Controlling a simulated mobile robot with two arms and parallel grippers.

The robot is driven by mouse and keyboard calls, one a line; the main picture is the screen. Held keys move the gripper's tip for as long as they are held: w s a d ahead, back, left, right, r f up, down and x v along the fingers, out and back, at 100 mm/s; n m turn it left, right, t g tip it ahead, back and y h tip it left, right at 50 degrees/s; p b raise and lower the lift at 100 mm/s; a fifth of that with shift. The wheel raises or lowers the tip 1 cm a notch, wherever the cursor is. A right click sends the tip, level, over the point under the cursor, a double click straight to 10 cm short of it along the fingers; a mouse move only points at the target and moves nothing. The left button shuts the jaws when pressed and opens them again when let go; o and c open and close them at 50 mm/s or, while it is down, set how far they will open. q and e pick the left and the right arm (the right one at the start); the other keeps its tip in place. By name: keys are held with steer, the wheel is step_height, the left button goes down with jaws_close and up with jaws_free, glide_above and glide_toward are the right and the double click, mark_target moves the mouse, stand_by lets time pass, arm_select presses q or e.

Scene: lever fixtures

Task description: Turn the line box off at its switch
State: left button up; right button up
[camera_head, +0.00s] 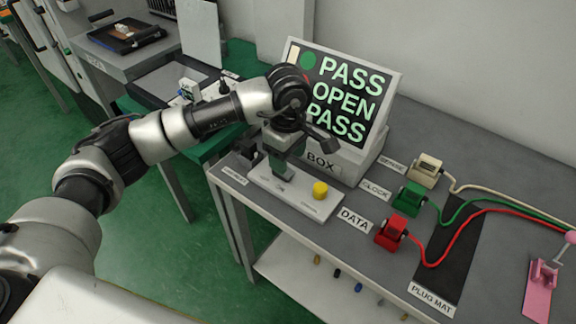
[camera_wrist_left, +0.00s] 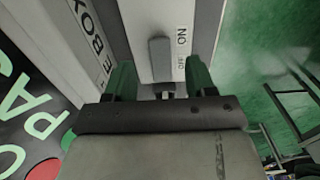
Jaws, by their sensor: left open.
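The line box (camera_head: 348,158) stands at the back of the bench, its screen (camera_head: 345,93) reading PASS, OPEN, PASS. In front of it lies a white switch plate (camera_head: 322,207) with a yellow button (camera_head: 320,189). My left gripper (camera_head: 282,170) is over the left part of this plate and hides much of it. In the left wrist view my left gripper (camera_wrist_left: 160,78) is open, its green fingers apart on both sides of the plate's middle. A grey switch lever (camera_wrist_left: 160,52) shows between and just beyond the fingers, beside the word ON. Contact cannot be told. My right gripper is not in view.
Beige (camera_head: 425,169), green (camera_head: 411,195) and red (camera_head: 391,232) plugs with cables stand right of the plate. A black plug mat (camera_head: 452,245) and a pink stand (camera_head: 541,285) are farther right. A second table (camera_head: 157,84) is at the back left.

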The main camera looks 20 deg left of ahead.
arm_select(q)
steer(key=shift+f, duration=2)
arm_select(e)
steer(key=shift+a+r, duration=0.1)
arm_select(q)
steer(key=c, duration=0.9)
steer(key=h+b, duration=0.1)
steer(key=b, duration=0.1)
steer(key=g+h+b, duration=0.1)
steer(key=h+b, duration=0.1)
steer(key=b, duration=0.1)
steer(key=shift+w+a+f+h, duration=0.15)
steer(key=shift+a+h, duration=0.15)
steer(key=shift+a, duration=0.05)
steer(key=shift+r+g+h+b, duration=0.35)
steer(key=shift+r+g+h, duration=0.05)
steer(key=shift+h, duration=0.1)
steer(key=shift+r, duration=0.1)
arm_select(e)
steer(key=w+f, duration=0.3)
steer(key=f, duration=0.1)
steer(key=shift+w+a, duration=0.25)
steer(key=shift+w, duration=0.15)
arm_select(q)
steer(key=o, duration=0.9)
